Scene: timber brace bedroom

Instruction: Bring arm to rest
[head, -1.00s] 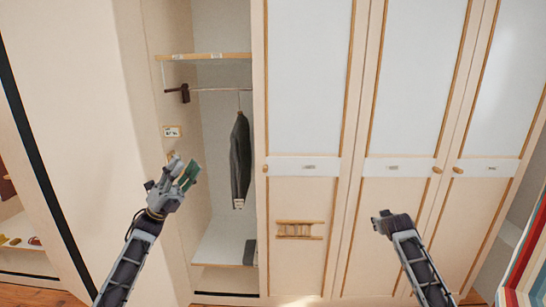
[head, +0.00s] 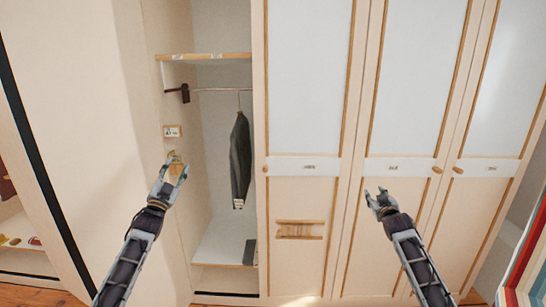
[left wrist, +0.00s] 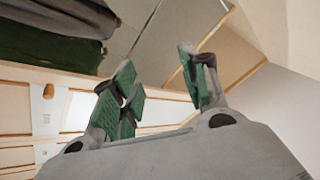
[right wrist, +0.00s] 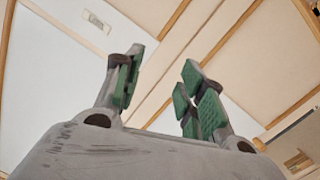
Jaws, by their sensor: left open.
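My left gripper (head: 175,172) is raised before the left side wall of the open wardrobe bay. Its green-padded fingers stand apart in the left wrist view (left wrist: 157,82), with nothing between them. My right gripper (head: 378,197) is in front of the closed wardrobe doors. Its fingers also stand apart and empty in the right wrist view (right wrist: 162,80). I cannot tell from the head view how far either gripper is from the wood behind it.
A dark jacket (head: 240,160) hangs from the rail (head: 215,90) in the open bay, right of my left gripper. A shelf (head: 203,57) is above it. Closed panelled doors (head: 310,90) fill the middle and right. A small wooden ladder-shaped piece (head: 299,230) shows on a lower panel.

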